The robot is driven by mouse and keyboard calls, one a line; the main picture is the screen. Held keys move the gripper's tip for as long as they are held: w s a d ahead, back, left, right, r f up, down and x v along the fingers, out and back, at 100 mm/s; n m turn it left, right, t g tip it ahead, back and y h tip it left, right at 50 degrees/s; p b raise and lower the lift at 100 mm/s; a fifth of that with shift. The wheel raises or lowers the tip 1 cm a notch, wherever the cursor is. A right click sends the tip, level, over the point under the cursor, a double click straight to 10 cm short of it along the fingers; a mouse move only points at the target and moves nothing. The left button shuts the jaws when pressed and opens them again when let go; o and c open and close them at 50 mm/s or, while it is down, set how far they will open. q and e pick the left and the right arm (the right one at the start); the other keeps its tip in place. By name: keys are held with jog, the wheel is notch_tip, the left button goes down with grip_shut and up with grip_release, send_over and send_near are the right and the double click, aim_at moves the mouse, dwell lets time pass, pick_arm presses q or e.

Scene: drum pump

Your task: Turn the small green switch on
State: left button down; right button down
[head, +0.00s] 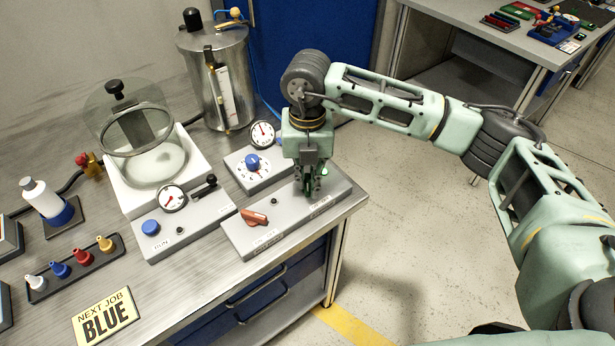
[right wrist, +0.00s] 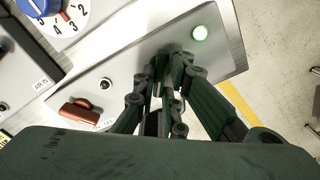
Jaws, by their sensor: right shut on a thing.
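My right gripper (head: 307,190) points down at the right part of the grey switch panel (head: 285,228) near the table corner. In the right wrist view its fingers (right wrist: 170,62) are shut close together on the small green switch, which they hide, so I cannot make out its angle. A round pale green lamp (right wrist: 200,33) on the same panel looks lit, just beyond the fingertips. A larger orange-red switch (head: 254,217) sits at the panel's left; it also shows in the right wrist view (right wrist: 80,112). My left gripper is not in view.
A dial box with a blue knob (head: 252,161) stands behind the panel. A box with a gauge (head: 173,199) and a blue button (head: 150,228) is to its left. A steel tank (head: 218,80) stands behind. A sign reading BLUE (head: 105,317) lies at the front left.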

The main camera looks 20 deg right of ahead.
aim_at(308, 182)
jog(key=shift+w, duration=0.1)
dwell(0.3)
jog(key=c, duration=1.8)
grip_release()
notch_tip(308, 182, up, 12)
jog(key=shift+r, duration=0.1)
